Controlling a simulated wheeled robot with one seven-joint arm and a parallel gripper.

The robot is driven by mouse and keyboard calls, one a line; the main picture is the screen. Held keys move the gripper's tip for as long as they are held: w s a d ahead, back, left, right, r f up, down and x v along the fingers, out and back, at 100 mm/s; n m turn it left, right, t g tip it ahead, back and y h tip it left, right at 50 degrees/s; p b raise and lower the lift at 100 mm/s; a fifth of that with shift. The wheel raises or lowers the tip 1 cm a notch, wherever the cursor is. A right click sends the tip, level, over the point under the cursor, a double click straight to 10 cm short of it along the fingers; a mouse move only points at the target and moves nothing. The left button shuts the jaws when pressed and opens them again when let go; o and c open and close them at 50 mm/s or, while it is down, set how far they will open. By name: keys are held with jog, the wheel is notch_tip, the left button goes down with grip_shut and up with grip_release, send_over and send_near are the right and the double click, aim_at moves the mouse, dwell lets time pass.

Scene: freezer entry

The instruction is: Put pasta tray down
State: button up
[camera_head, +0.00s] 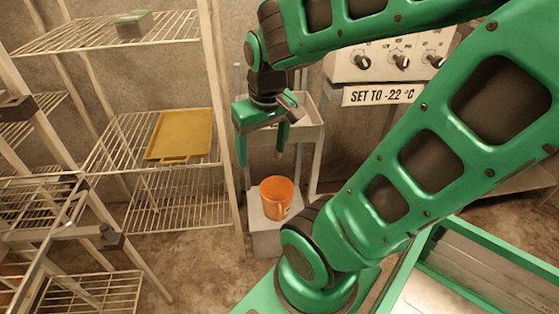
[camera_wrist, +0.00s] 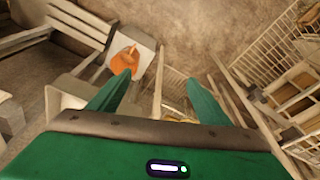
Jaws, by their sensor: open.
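A yellow-brown tray (camera_head: 181,135) lies flat on the middle wire shelf of the rack at left. My gripper (camera_head: 262,160) hangs to the right of the tray and apart from it, with fingers pointing down. Its two green fingers stand wide apart with nothing between them. In the wrist view, my gripper (camera_wrist: 158,97) is open too, and a small yellowish patch, probably part of the tray (camera_wrist: 177,116), shows beyond the fingers. It is mostly hidden there.
An orange bucket (camera_head: 276,197) stands on a pale block (camera_head: 266,238) below my gripper. A grey bin on a stand (camera_head: 300,135) is behind it. A greenish box (camera_head: 132,24) sits on the top shelf. A rack post (camera_head: 222,120) stands between tray and gripper.

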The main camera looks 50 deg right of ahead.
jog(key=s+d+m+g+y, duration=0.1)
jog(key=s+m+g, duration=0.1)
jog(key=s, duration=0.6)
jog(key=shift+s+m, duration=0.3)
jog(key=shift+m, duration=0.1)
jog(key=shift+d, duration=0.1)
jog(key=shift+w+f, duration=0.2)
jog(key=shift+w, duration=0.45)
